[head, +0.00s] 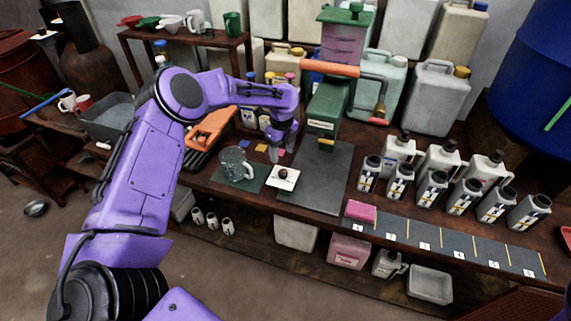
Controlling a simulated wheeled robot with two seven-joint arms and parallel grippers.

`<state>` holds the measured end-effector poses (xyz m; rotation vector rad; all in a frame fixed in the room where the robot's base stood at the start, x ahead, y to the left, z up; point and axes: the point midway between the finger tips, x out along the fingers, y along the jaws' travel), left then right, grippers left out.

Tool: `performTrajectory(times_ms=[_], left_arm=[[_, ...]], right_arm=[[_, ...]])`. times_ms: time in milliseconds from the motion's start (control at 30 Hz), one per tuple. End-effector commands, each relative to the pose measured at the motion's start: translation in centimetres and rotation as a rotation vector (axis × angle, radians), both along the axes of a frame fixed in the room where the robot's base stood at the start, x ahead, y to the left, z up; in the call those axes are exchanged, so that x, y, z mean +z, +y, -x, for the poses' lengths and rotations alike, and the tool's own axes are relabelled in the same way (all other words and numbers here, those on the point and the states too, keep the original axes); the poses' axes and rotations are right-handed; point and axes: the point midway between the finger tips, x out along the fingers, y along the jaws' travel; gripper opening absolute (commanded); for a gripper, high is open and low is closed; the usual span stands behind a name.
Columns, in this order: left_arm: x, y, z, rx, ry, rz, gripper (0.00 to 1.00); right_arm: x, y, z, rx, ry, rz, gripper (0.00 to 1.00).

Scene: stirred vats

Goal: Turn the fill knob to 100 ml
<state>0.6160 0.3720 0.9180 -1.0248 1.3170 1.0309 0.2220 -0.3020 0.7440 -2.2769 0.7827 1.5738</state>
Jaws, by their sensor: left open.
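A small white square plate (289,178) with a dark round spot in its middle, possibly the fill knob, lies on the bench. Its markings are too small to read. My left gripper (281,152) points down just above and behind this plate, open, with nothing seen between its fingers. It appears apart from the plate. A clear glass jug (235,164) stands on a dark green mat (254,184) to the left. A green dispenser (326,108) with an orange-handled crank (331,69) stands behind and to the right. My right gripper is out of view.
A dark mat (318,187) lies clear below the dispenser. Several labelled bottles (432,187) stand at right behind a numbered strip (455,244). A pink sponge (360,211) sits at the strip's left end. An orange tool (210,130) lies left of the gripper.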

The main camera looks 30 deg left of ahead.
Motion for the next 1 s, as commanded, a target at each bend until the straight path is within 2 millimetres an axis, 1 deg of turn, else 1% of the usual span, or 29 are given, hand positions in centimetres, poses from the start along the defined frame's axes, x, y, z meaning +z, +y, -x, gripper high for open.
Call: performTrajectory(times_ms=[33,200,333,400,500,700,733,767,800,900,1000], left_arm=[[-1.0,-0.2,0.1,-0.002,0.005,0.0,0.61],[-4.9,-0.5,-0.1,-0.004,0.004,0.0,0.61],[-7.2,-0.4,-0.1,-0.004,0.003,-0.001,0.61],[-7.9,-0.4,-0.1,-0.003,0.002,0.0,0.61],[-8.4,-0.3,-0.1,-0.001,-0.001,0.001,0.61],[-8.6,-0.3,0.0,0.0,-0.001,0.001,0.61],[-8.5,-0.3,0.0,0.0,-0.001,0.0,0.58],[-8.5,-0.2,0.0,0.0,-0.001,0.0,0.48],[-8.5,-0.2,0.0,0.0,-0.001,0.001,0.35],[-8.5,-0.2,0.0,0.0,0.0,0.0,0.05],[-8.5,-0.2,0.0,0.001,0.0,0.0,0.05]], right_arm=[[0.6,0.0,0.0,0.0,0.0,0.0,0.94],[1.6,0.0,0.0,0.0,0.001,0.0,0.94],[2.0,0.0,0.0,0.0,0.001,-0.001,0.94],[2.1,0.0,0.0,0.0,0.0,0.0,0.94],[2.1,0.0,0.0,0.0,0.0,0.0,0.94],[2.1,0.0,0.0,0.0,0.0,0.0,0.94],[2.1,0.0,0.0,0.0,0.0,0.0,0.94],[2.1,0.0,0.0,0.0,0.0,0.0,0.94],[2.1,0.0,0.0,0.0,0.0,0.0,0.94],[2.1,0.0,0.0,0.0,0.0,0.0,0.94],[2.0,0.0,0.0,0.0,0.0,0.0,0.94]])
